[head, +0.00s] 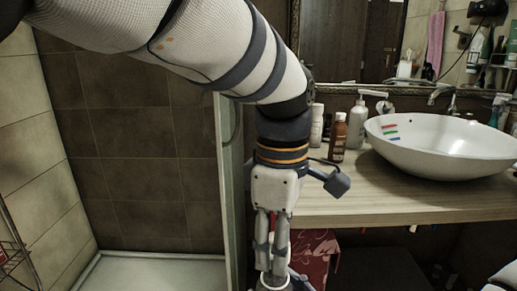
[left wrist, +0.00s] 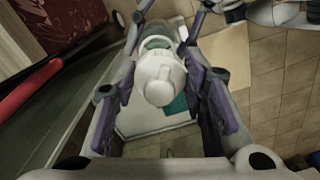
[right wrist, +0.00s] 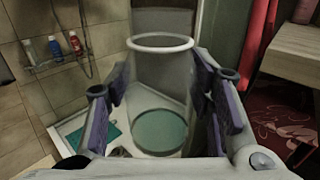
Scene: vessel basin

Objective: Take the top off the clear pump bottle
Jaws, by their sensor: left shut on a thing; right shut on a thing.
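My left gripper (head: 272,272) points down at the bottom middle of the head view. In the left wrist view its purple pads (left wrist: 165,105) are shut on a white round pump top (left wrist: 158,80). Behind the top, part of the clear bottle (left wrist: 158,42) shows. In the right wrist view my right gripper (right wrist: 162,90) is shut around the clear bottle (right wrist: 160,85). The bottle has a white ring at its upper end (right wrist: 160,42) and a teal disc low inside. No pump top shows on that ring; whether the two touch is unclear.
A wooden counter (head: 345,203) stands at the right with a white basin (head: 440,143), a brown bottle (head: 338,138) and a white pump bottle (head: 357,122). A white shower tray (head: 150,272) lies at the lower left.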

